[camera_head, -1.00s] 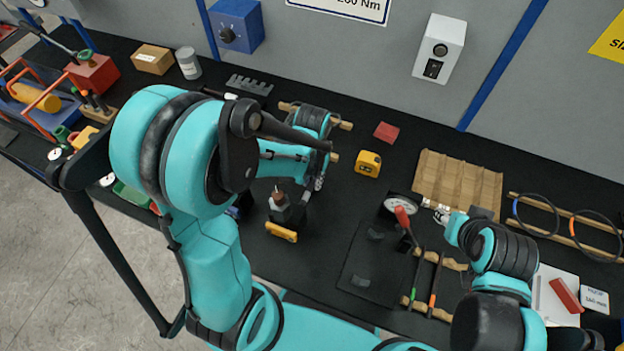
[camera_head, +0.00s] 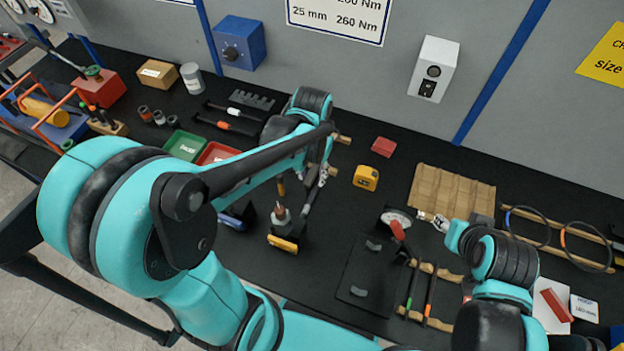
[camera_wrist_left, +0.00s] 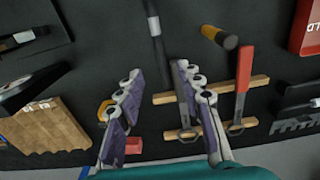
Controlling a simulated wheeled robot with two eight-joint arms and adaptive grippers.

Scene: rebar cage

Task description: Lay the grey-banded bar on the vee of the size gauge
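A green-banded bar (camera_head: 412,288) and an orange-banded bar (camera_head: 430,300) lie on wooden supports.
A red-handled tool (camera_wrist_left: 243,75) lies across wooden rails below my left gripper. A yellow-based tool (camera_head: 283,243) stands close by. A yellow block (camera_head: 366,178), a brown ribbed tray (camera_head: 452,195) and a dark mat with grey pads (camera_head: 368,272) lie to the right.

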